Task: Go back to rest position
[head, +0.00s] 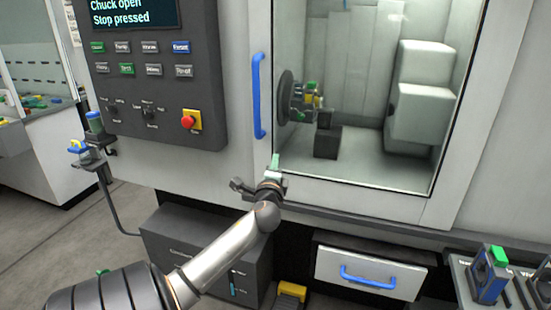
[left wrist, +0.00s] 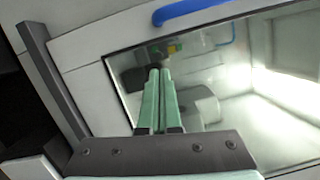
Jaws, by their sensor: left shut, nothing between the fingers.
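My left gripper (head: 275,161) is raised in front of the machine, below the blue door handle (head: 258,95) and near the lower left corner of the window. Its green fingers are together and empty in the left wrist view (left wrist: 158,75). The control panel (head: 150,90) is up and to the left of the gripper; its screen reads "Chuck open" and "Stop pressed". My right gripper is in neither view.
The machine door (head: 370,180) is shut, with a chuck (head: 288,98) visible behind the glass. A drawer (head: 369,272) with a blue handle and a grey cabinet (head: 190,240) are below. A blue fixture (head: 488,278) stands at right. Floor is open at left.

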